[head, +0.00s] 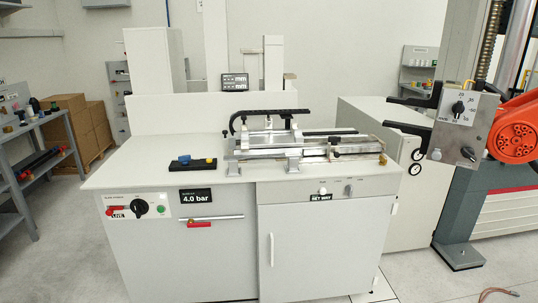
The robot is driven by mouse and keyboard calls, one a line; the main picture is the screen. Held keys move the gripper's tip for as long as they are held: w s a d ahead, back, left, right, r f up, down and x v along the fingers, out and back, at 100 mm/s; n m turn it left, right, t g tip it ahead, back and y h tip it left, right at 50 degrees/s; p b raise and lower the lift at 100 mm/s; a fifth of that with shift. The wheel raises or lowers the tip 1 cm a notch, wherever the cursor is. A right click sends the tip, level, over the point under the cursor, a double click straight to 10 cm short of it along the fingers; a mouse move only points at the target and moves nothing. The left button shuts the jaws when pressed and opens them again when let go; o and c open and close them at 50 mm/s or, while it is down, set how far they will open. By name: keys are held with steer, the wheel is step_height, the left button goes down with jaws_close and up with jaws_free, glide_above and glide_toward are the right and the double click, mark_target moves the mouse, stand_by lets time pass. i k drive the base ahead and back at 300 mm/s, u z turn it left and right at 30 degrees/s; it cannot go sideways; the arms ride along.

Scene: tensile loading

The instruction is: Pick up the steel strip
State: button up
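I cannot clearly pick out the steel strip. A metal fixture (306,148) with long silver rails stands on the white bench, and a thin dark bar (332,132) runs along its back right. I cannot tell whether this bar or any silver piece of the fixture is the strip. My gripper (396,114) is at the right, beyond the right end of the fixture in the picture. Its two black fingers point left and are apart, with nothing visible between them.
The bench top (135,165) is bare at its left. A black arched cable chain (268,113) rises over the fixture. A tall machine column (462,215) stands at the right.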

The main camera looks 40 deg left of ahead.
mark_target(291, 154)
steer(key=i, duration=2.25)
steer(key=u, duration=3.15)
